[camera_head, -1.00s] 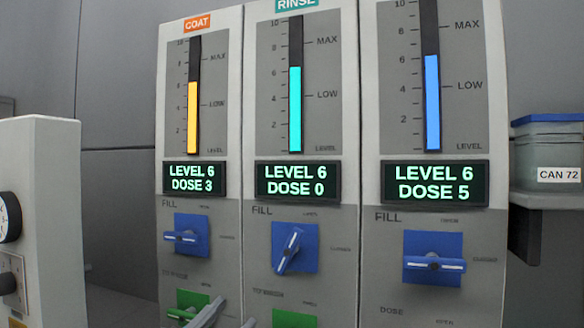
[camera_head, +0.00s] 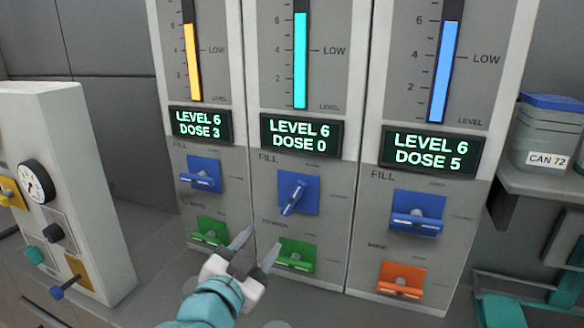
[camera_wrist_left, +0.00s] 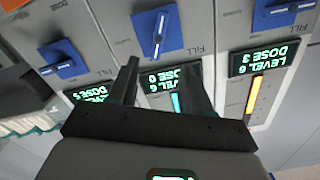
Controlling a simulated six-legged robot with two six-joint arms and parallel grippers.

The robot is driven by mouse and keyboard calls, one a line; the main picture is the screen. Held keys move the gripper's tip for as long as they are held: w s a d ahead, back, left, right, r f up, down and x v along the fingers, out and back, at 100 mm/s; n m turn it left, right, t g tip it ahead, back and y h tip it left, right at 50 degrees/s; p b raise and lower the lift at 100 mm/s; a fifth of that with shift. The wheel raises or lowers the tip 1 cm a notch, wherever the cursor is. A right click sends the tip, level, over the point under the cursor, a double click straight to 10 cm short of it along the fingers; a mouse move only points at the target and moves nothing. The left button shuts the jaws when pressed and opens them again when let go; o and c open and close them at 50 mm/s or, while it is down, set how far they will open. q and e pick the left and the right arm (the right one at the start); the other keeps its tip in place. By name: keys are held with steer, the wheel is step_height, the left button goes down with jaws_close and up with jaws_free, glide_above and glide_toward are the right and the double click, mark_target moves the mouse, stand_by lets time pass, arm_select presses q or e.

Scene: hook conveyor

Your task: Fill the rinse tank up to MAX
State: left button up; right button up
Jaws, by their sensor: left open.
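The rinse tank is the middle panel, with a teal level bar (camera_head: 300,62) whose top is above the LOW mark. Its display (camera_head: 301,136) reads LEVEL 6, DOSE 0; the MAX mark is above the head view. The rinse FILL valve (camera_head: 295,192) is a blue plate with a handle turned slantwise; it also shows, inverted, in the left wrist view (camera_wrist_left: 157,32). My left gripper (camera_head: 257,247) is open and empty, below and left of that valve, in front of the green lower valves and apart from the FILL handle. My right gripper is not in view.
The left panel has a blue FILL valve (camera_head: 202,175) and a green valve (camera_head: 210,232). The right panel has a blue FILL valve (camera_head: 416,217) and an orange valve (camera_head: 402,280). A gauge box (camera_head: 70,190) stands left; a can marked CAN 72 (camera_head: 548,135) sits on the right shelf.

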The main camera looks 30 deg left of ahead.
mark_target(291, 201)
arm_select(q)
steer(key=p+x, duration=0.1)
steer(key=x, duration=0.4)
steer(key=p+x, duration=0.1)
steer(key=x, duration=0.5)
steer(key=p+x, duration=0.2)
steer(key=x, duration=0.3)
steer(key=shift+w+d+r, duration=0.15)
steer(key=shift+w+r, duration=0.15)
jaws_close()
